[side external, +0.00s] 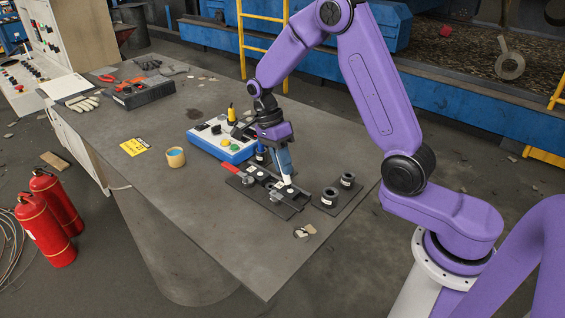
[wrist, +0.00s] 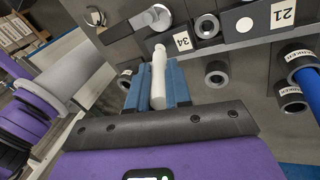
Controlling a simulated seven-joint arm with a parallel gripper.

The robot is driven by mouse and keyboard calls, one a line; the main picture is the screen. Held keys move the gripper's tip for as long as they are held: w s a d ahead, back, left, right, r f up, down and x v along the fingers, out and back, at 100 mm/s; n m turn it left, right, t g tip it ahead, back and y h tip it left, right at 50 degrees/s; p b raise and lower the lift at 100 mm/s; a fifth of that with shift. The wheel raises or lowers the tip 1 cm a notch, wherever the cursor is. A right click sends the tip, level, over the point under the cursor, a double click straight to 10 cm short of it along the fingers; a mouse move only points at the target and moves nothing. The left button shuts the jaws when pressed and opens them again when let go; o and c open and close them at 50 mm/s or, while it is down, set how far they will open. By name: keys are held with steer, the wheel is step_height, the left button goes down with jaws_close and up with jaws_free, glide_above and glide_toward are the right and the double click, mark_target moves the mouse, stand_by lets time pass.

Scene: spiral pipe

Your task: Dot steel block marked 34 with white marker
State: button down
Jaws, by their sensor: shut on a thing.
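My gripper (side external: 284,163) is over the dark fixture on the table. In the wrist view, its blue fingers (wrist: 156,78) are shut on a white marker (wrist: 158,88), whose tip points away from my wrist. The dark steel block marked 34 (wrist: 183,41) lies just beyond the marker, its label to the right of the tip. The marker tip is close to this block's left part; I cannot tell whether they touch. Another dark block marked 21 (wrist: 260,20) lies to the right and shows a round white spot. In the side view the white marker (side external: 287,179) points down toward the fixture.
Dark cylindrical holders (side external: 329,197) stand right of the fixture. One labelled holder (wrist: 291,93) has a blue marker in it. A red-handled clamp (side external: 231,168) is on the fixture's left. A button box (side external: 222,138) stands behind.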

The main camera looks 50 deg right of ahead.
steer(key=shift+r, duration=3.45)
